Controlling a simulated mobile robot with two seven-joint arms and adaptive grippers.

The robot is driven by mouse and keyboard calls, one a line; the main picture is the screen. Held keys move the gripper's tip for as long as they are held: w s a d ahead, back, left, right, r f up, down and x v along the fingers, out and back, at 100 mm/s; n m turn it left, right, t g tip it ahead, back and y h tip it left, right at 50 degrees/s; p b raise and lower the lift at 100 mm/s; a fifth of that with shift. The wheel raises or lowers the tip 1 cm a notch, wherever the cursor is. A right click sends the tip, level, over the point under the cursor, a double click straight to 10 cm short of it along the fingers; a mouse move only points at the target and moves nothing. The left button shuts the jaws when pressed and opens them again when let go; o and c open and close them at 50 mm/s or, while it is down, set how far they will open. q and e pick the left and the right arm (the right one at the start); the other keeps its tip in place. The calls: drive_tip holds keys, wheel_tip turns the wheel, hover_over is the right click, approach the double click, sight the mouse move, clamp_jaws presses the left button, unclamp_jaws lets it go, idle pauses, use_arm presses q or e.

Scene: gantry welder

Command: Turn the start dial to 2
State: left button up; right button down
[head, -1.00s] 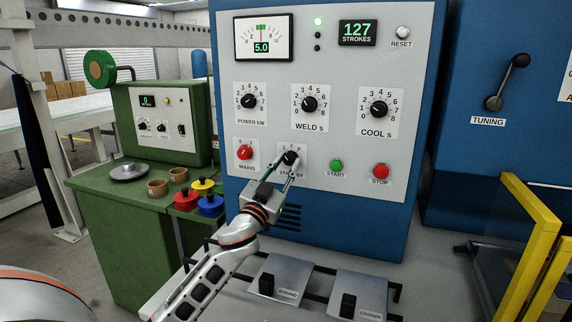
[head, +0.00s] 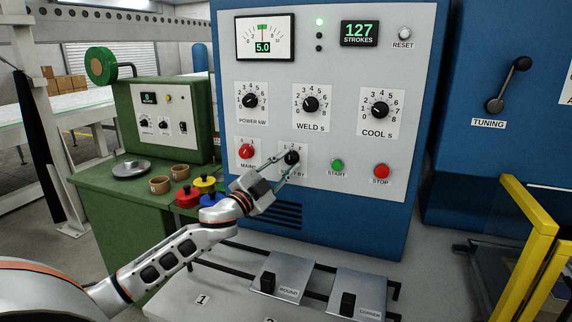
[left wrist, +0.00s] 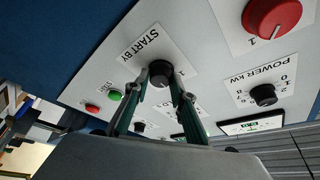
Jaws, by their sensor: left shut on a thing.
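The start dial (head: 291,157) is a small black knob on a white plate labelled START BY, low on the grey panel. Its plate shows 1, 2 and a letter along the top. My left gripper (head: 282,163) reaches it from the lower left, with its green fingers on both sides of the knob. In the left wrist view, the black knob (left wrist: 160,73) sits between the fingertips, and the gripper is shut on it. I cannot tell which mark the dial points at. My right gripper is not in view.
The red MAINS knob (head: 246,151) is close left of the dial. The green START button (head: 337,165) and red STOP button (head: 381,171) are to the right. Above are the POWER (head: 250,101), WELD (head: 311,104) and COOL (head: 380,110) dials. Pedals (head: 283,276) lie below.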

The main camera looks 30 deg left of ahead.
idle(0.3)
use_arm(q)
drive_tip(key=o, duration=1.1)
drive_tip(key=shift+s, duration=0.1)
drive_tip(key=shift+s+f, duration=0.25)
drive_tip(key=shift+s, duration=0.25)
drive_tip(key=v, duration=1)
drive_tip(key=shift+s, duration=0.4)
drive_tip(key=shift+a+r, duration=0.1)
drive_tip(key=shift+r, duration=0.05)
